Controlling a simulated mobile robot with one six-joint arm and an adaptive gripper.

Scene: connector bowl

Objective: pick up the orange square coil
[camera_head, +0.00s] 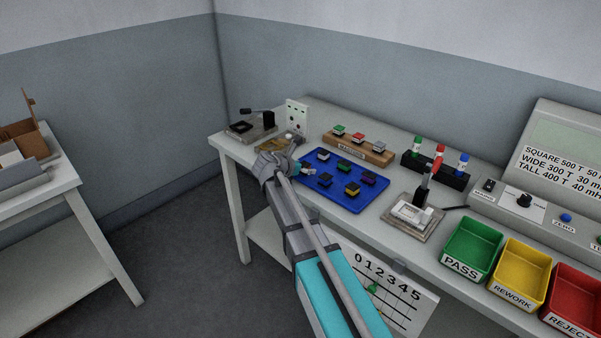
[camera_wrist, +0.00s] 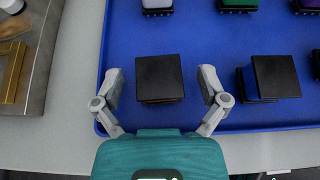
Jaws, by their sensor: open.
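A coil with a black square top (camera_wrist: 159,77) sits on the blue tray (camera_head: 372,200) near its edge, seen from above in the wrist view. Only a thin dark brownish strip of its winding shows below the top, so I cannot clearly confirm orange. My gripper (camera_wrist: 161,84) is open, with one finger left and one right of this coil and visible gaps on both sides. In the head view my gripper (camera_head: 301,168) is at the tray's left corner, and the coil there is hidden behind it.
A square-topped coil with a blue winding (camera_wrist: 274,77) stands close right of my right finger. Further coils, including a green one (camera_wrist: 237,4), stand farther back on the tray. A grey fixture (camera_wrist: 28,55) lies left. The green PASS bin (camera_head: 472,246) stands right.

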